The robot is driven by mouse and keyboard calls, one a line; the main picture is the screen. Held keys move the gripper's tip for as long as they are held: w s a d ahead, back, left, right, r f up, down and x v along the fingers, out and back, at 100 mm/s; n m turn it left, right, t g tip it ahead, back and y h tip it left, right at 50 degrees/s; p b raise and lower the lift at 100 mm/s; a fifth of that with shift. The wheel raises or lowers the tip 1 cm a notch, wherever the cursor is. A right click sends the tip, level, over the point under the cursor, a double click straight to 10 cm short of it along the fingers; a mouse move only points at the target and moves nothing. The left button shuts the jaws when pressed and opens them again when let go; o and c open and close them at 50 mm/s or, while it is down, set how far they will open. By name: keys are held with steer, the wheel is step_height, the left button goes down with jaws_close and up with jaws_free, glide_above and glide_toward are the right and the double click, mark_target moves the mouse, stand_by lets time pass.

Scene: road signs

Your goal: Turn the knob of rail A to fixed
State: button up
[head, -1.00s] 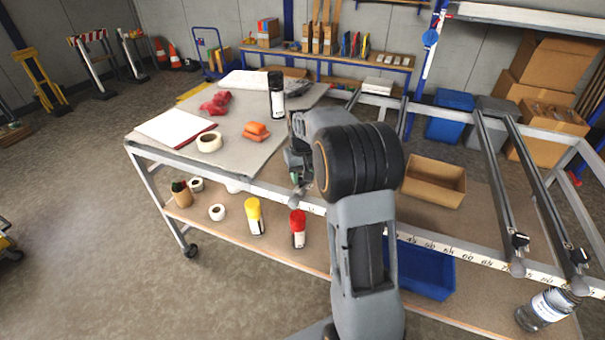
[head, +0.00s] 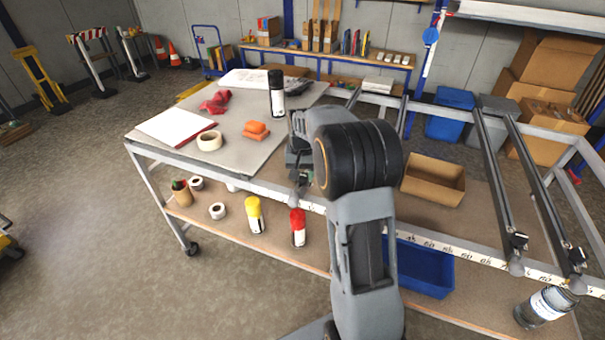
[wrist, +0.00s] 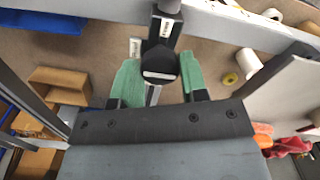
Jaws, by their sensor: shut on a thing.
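In the wrist view, my gripper (wrist: 160,66) has its green fingers on either side of a round black knob (wrist: 158,60) and is shut on it. The knob carries a pale bar across its face, lying roughly across the picture. Small white labels (wrist: 135,47) sit next to the knob, but I cannot read them, so I cannot confirm the rail's letter. The knob sits at the end of a rail by the frame's front beam (wrist: 235,28). In the head view, my gripper (head: 300,178) is at the front beam, partly hidden by my arm; the knob cannot be made out there.
Two other dark rails (head: 497,180) with front end fittings (head: 517,240) stand to the right. A cardboard tray (head: 434,182) and a blue bin (head: 420,270) lie below the frame. The grey tabletop (head: 200,165) at left holds a black spray can (head: 276,95) and tape.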

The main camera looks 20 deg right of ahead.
mark_target(302, 175)
steer(key=o, duration=0.9)
steer(key=shift+o, duration=0.2)
step_height(302, 175, up, 14)
steer(key=shift+f, duration=0.1)
stand_by(0.5)
